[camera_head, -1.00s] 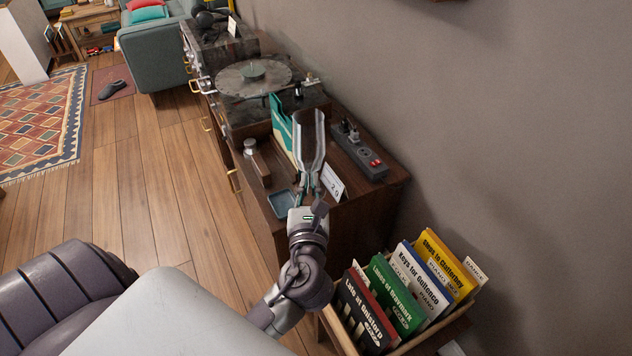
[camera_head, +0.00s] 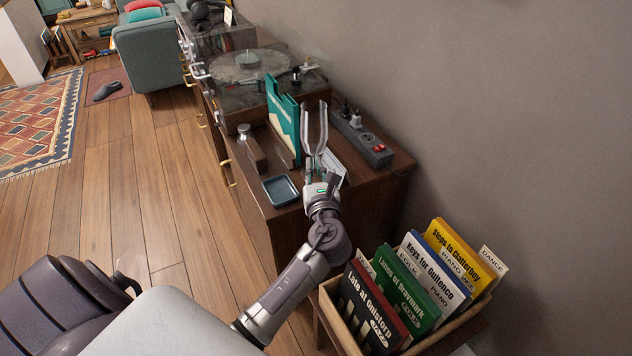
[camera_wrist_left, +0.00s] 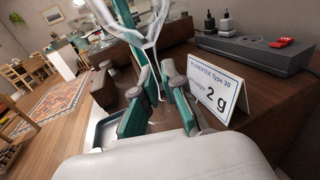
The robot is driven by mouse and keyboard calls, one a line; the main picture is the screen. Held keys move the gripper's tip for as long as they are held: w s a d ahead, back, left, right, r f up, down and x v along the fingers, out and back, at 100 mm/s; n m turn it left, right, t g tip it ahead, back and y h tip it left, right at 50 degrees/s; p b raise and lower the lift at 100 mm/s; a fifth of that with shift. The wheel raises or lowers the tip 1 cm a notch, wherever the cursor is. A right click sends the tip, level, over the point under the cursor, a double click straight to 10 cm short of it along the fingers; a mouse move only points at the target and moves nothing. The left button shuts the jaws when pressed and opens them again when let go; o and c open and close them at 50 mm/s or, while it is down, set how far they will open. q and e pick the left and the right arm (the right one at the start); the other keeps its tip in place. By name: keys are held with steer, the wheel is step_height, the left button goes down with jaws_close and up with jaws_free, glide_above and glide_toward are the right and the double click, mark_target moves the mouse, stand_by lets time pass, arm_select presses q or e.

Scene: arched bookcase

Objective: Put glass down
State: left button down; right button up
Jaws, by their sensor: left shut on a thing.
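My left gripper (camera_head: 316,172) is shut on a clear glass (camera_head: 315,125) with a flared bowl and thin stem. The glass is above the brown cabinet top, with its bowl upward, between a teal sleeve and a power strip. In the left wrist view my gripper fingers (camera_wrist_left: 160,90) flank the stem, and the glass (camera_wrist_left: 148,35) flares out above them. Its foot is hidden, so I cannot tell whether it touches the cabinet top (camera_head: 367,178). My right gripper is not in view.
A small blue tray (camera_head: 281,190), a teal sleeve (camera_head: 284,120), a white "2 g" card (camera_wrist_left: 218,90) and a power strip (camera_head: 362,139) crowd the cabinet. A turntable (camera_head: 248,68) stands behind. A record crate (camera_head: 345,335) is in front.

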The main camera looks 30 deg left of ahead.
arm_select(q)
steer(key=shift+w+a+f, duration=0.25)
steer(key=shift+w+f, duration=0.1)
steer(key=shift+w, duration=0.15)
steer(key=shift+w+a+f, duration=0.2)
steer(key=shift+w+f, duration=0.15)
steer(key=shift+w, duration=0.15)
step_height(320, 180, down, 4)
steer(key=b, duration=0.2)
steer(key=shift+b, duration=0.3)
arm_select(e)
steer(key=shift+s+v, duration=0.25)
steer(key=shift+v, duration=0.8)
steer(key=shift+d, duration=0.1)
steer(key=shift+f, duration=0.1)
arm_select(q)
steer(key=c, duration=1.7)
jaws_free()
steer(key=shift+f, duration=0.1)
steer(key=o, duration=0.4)
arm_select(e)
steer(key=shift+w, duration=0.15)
